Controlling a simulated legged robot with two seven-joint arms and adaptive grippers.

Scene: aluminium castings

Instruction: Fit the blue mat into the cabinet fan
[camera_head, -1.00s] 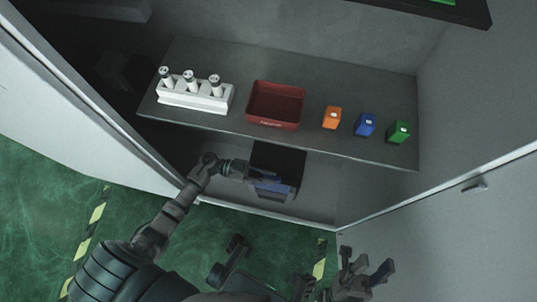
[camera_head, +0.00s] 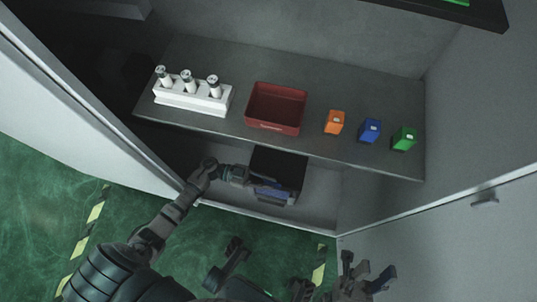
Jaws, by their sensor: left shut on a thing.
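The blue mat (camera_head: 272,187) is a thin blue piece low in the cabinet, seen nearly edge-on. My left gripper (camera_head: 256,181) is shut on it, reaching in from the left under the shelf. The mat is at the front of a dark box-shaped unit (camera_head: 278,164), which looks like the cabinet fan. A grey-blue front edge shows just below the mat. I cannot tell how far the mat is inside the unit, as the gripper and shadow hide part of it. My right gripper (camera_head: 370,279) is outside the cabinet at the lower right, its fingers spread and empty.
The shelf (camera_head: 310,143) above holds a white rack (camera_head: 193,96) with white cylinders, a red tray (camera_head: 276,108), and orange (camera_head: 334,122), blue (camera_head: 369,130) and green (camera_head: 404,138) boxes. The open cabinet doors flank the space left and right. The cabinet floor right of the unit is clear.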

